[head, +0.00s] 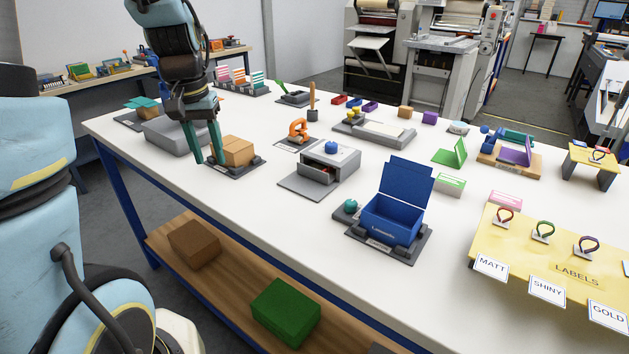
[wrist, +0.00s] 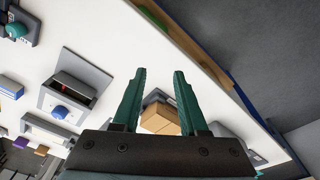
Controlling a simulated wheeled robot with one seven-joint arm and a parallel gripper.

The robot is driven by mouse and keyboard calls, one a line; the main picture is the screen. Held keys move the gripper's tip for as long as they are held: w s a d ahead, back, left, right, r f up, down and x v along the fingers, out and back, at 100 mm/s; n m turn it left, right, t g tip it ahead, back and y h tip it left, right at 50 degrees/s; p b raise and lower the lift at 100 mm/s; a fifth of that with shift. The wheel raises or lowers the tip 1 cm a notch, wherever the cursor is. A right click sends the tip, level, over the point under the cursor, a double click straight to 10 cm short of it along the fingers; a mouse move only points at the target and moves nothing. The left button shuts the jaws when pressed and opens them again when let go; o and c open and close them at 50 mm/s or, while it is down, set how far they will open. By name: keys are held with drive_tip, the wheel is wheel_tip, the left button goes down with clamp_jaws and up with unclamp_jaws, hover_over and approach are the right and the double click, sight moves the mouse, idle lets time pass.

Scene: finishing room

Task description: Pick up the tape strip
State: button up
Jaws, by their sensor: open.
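My gripper (head: 208,160) is open, its two teal fingers pointing down at the left part of the white table. It also shows in the wrist view (wrist: 160,72), with nothing held between the fingers. A brown cardboard box (head: 234,151) sits on a dark base just right of the fingers in the head view. In the wrist view the box (wrist: 160,119) shows between the fingers, farther off. Faint lines cross the box top, but I cannot make out a tape strip for certain in either view.
A grey box (head: 178,138) stands left of the fingers. A grey drawer unit (head: 335,168) and a blue open-lidded box (head: 393,217) stand to the right. An orange tool (head: 298,130) stands behind the drawer unit. The table's near left edge is clear.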

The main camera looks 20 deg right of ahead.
drive_tip(key=w+d+m+b, duration=0.2)
drive_tip(key=d+m+b, duration=0.15)
drive_tip(key=d, duration=1.05)
drive_tip(key=m+b, duration=0.1)
drive_tip(key=m, duration=0.3)
approach(324, 170)
drive_tip(key=shift+n+g, duration=0.25)
drive_tip(key=shift+g, duration=0.05)
drive_tip(key=f, duration=0.3)
drive_tip(key=f+p, duration=0.1)
drive_tip(key=f, duration=0.1)
drive_tip(key=w+f+p, duration=0.1)
drive_tip(key=f, duration=0.2)
drive_tip(key=shift+d+f, duration=0.25)
drive_tip(key=shift+f, duration=0.05)
clamp_jaws()
